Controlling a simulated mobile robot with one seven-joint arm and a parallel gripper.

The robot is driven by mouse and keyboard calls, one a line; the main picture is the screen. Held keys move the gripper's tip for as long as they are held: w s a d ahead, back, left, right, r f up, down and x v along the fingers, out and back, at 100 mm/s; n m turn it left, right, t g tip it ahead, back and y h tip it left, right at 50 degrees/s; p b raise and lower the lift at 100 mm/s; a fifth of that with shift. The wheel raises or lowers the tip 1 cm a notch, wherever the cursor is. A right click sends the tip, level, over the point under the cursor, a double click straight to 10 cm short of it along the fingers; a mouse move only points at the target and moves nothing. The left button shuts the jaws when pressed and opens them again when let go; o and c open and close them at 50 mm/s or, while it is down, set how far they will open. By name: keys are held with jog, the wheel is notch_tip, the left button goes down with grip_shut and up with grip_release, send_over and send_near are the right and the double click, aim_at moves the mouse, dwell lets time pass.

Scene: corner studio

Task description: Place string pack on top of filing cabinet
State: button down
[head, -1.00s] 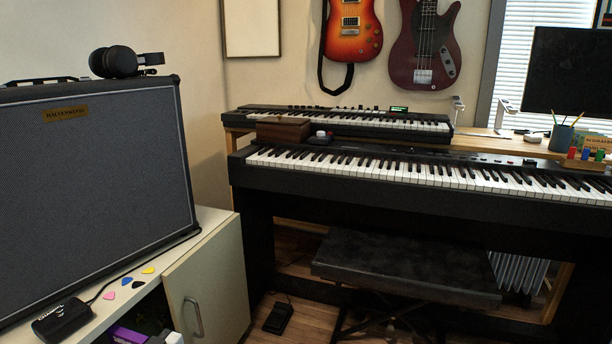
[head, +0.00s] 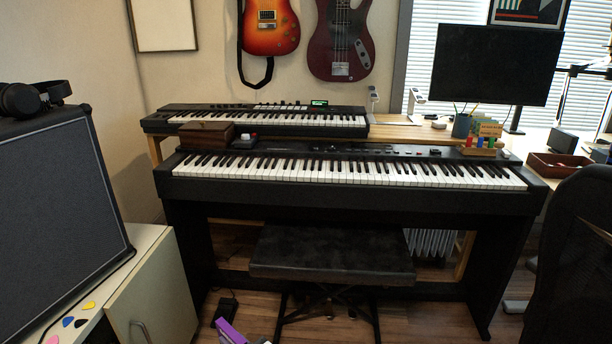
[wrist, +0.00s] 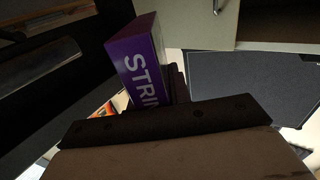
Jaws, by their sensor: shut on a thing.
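The string pack (wrist: 138,62) is a purple box with white lettering beginning "STRI" in the wrist view. My gripper (wrist: 178,82) is shut on it, and the dark body of the gripper hides its lower part. In the head view a purple corner of the pack (head: 231,333) shows at the bottom edge, above the floor and in front of the piano bench. No filing cabinet can be made out with certainty in either view.
A pale cabinet (head: 156,290) at the left carries a big speaker (head: 58,215) and picks. A digital piano (head: 340,195) spans the middle, with a padded bench (head: 330,256) before it. An office chair (head: 580,250) stands at the right. Some wooden floor shows between.

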jog(key=d+r+m+t+h+p, duration=0.2)
jog(key=d+r+m+h+p, duration=0.1)
jog(key=d, duration=0.6)
jog(key=d+r+m+t+h+p, duration=0.3)
jog(key=d+r+h+p, duration=0.2)
jog(key=d, duration=0.5)
jog(key=shift+r+p, duration=0.4)
jog(key=shift+p, duration=0.55)
